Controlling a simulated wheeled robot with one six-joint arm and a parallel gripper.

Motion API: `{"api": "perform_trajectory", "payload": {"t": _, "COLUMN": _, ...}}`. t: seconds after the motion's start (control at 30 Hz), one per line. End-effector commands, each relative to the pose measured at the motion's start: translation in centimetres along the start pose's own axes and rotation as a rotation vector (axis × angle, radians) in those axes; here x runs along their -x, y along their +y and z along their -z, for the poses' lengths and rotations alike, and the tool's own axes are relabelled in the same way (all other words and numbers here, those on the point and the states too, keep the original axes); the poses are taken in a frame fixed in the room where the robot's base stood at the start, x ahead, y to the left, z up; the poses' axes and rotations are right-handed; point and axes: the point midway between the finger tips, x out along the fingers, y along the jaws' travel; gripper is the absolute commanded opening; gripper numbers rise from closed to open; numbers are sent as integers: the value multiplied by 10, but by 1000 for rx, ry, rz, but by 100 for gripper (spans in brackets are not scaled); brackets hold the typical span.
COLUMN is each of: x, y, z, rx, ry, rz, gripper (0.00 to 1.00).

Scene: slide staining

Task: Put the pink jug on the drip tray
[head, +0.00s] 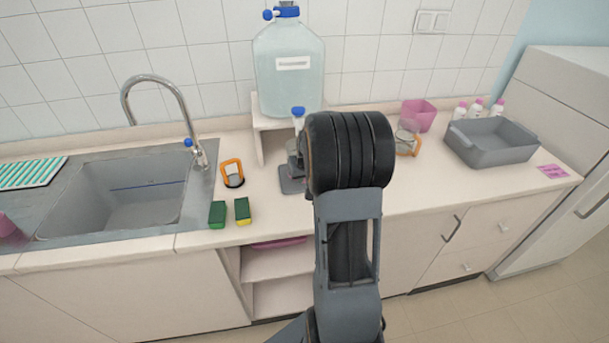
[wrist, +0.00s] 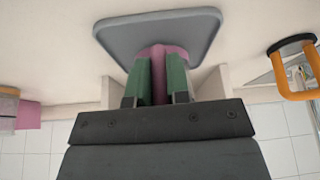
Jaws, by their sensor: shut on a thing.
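The pink jug (wrist: 159,72) shows only in part in the wrist view, clasped between the green fingers of my gripper (wrist: 158,82). The grey drip tray (wrist: 105,32) lies right by it, and the jug overlaps the tray in that view. I cannot tell whether the jug touches the tray. In the head view the drip tray (head: 289,186) lies on the counter below the blue-topped tap of the big water bottle. There my arm hides my gripper and the held jug.
The water bottle (head: 290,75) stands on a white stand (head: 258,140). Left of the tray are an orange-handled item (head: 232,172), two sponges (head: 229,212) and the sink (head: 115,200). To the right are an orange-handled jar (head: 406,142), a pink tub (head: 418,115) and a grey basin (head: 495,148).

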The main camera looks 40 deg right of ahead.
Motion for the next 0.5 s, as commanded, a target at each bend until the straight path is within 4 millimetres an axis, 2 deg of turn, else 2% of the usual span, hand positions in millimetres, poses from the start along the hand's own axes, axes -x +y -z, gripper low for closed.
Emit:
{"api": "perform_trajectory", "payload": {"t": 0.1, "x": -4, "y": 0, "z": -2, "rx": 0, "ry": 1, "rz": 0, "gripper": 0}}
{"api": "perform_trajectory", "payload": {"t": 0.13, "x": -3, "y": 0, "z": -1, "rx": 0, "ry": 0, "rz": 0, "gripper": 18}}
{"api": "perform_trajectory", "payload": {"t": 0.37, "x": -2, "y": 0, "z": -1, "rx": -1, "ry": 0, "rz": 0, "gripper": 40}}
{"api": "perform_trajectory", "payload": {"t": 0.5, "x": -2, "y": 0, "z": -1, "rx": -1, "ry": 0, "rz": 0, "gripper": 42}}
